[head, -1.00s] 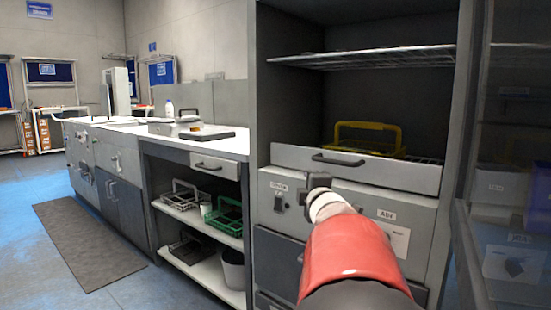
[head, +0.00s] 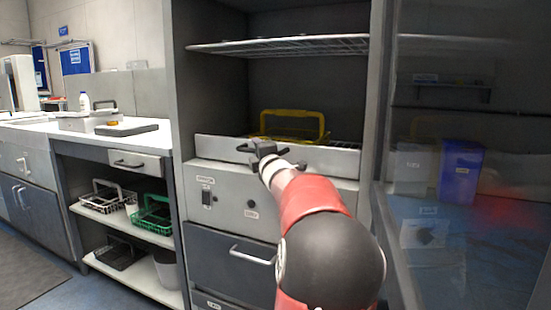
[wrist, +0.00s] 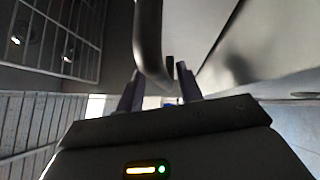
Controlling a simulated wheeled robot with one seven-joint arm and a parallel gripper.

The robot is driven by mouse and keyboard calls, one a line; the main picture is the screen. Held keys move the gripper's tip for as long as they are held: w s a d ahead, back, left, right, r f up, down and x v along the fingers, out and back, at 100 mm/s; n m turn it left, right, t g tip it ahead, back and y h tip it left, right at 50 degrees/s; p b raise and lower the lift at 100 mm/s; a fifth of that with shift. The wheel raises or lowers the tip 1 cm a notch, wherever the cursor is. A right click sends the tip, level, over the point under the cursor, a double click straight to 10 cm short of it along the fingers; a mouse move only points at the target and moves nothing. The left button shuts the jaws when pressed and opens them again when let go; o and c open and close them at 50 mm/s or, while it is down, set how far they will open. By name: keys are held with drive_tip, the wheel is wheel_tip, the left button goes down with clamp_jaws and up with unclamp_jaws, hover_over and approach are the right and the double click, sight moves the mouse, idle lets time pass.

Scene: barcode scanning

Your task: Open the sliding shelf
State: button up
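The sliding shelf has a light grey front panel (head: 218,148) in the tall grey cabinet, below a wire rack. Its dark bar handle (wrist: 149,40) shows large in the wrist view; in the head view my gripper largely hides it. My gripper (head: 262,150) is at the handle in front of the panel. In the wrist view the two fingers of my gripper (wrist: 159,88) are apart, with the handle's curved end between or just beyond them. Whether they touch it I cannot tell. A yellow wire basket (head: 292,117) stands behind the panel.
A wire rack (head: 280,45) is above the shelf. A drawer (head: 232,270) is below. A glass door (head: 460,180) stands close on the right. A counter (head: 70,125) with open shelves holding baskets (head: 152,215) is on the left.

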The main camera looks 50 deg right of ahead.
drive_tip(key=shift+r, duration=0.1)
drive_tip(key=c, duration=0.7)
drive_tip(key=shift+r, duration=0.1)
clamp_jaws()
drive_tip(key=s+a+b, duration=0.3)
drive_tip(key=a+b, duration=0.2)
drive_tip(key=a, duration=0.7)
drive_tip(key=s+a+b, duration=0.4)
drive_tip(key=a+b, duration=0.1)
drive_tip(key=a, duration=0.8)
drive_tip(key=shift+b, duration=0.4)
drive_tip(key=o, duration=0.6)
unclamp_jaws()
drive_tip(key=shift+c, duration=0.2)
drive_tip(key=shift+o, duration=0.7)
drive_tip(key=shift+d+f, duration=0.1)
drive_tip(key=shift+f, duration=0.2)
